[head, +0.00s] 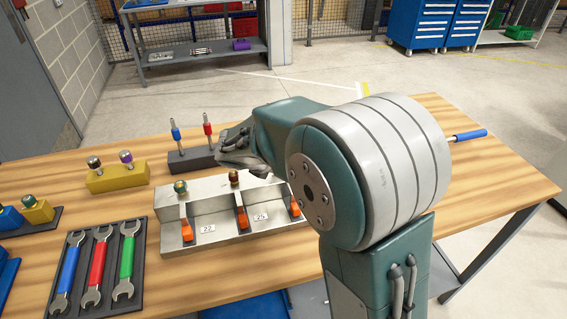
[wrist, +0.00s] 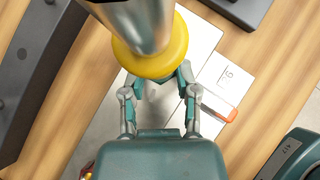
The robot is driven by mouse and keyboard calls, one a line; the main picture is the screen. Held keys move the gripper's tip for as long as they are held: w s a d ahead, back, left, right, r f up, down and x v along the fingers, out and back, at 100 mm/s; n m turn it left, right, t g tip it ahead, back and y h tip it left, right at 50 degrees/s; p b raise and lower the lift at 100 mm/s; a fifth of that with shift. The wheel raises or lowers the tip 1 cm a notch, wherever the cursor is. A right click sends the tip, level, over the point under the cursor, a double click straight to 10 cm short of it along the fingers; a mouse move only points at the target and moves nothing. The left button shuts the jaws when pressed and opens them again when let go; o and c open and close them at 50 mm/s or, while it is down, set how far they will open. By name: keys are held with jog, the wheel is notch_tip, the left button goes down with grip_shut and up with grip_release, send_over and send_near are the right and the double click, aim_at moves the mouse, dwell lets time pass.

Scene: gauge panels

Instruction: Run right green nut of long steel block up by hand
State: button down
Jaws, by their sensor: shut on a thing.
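The long steel block (head: 215,215) lies on the wooden table, with orange tabs along its front. A green nut (head: 180,187) sits at its left end and a reddish-brown one (head: 234,177) in the middle. My gripper (wrist: 160,80) is over the block. The exact contact is hidden.
A wrench tray (head: 95,265), a yellow block (head: 118,178) and a blue-and-yellow fixture (head: 38,209) are at left. A dark stand (head: 195,160) with upright blue-handled and red-handled tools is behind the block.

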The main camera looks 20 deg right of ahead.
jog(key=shift+n+t+y, duration=0.4)
jog(key=shift+n+t, duration=0.2)
jog(key=shift+n, duration=0.4)
jog(key=shift+s+n+t+y, duration=0.1)
jog(key=shift+n+t+y, duration=0.4)
jog(key=shift+n, duration=0.4)
jog(key=shift+s+d+n+y, duration=0.1)
jog(key=shift+d+n+y, duration=0.05)
jog(key=shift+n+y, duration=0.3)
jog(key=shift+n+t, duration=0.3)
jog(key=shift+n, duration=0.15)
jog(key=shift+n+t+y, duration=0.3)
jog(key=shift+n+y, duration=0.55)
jog(key=shift+n, duration=0.05)
jog(key=shift+d, duration=0.15)
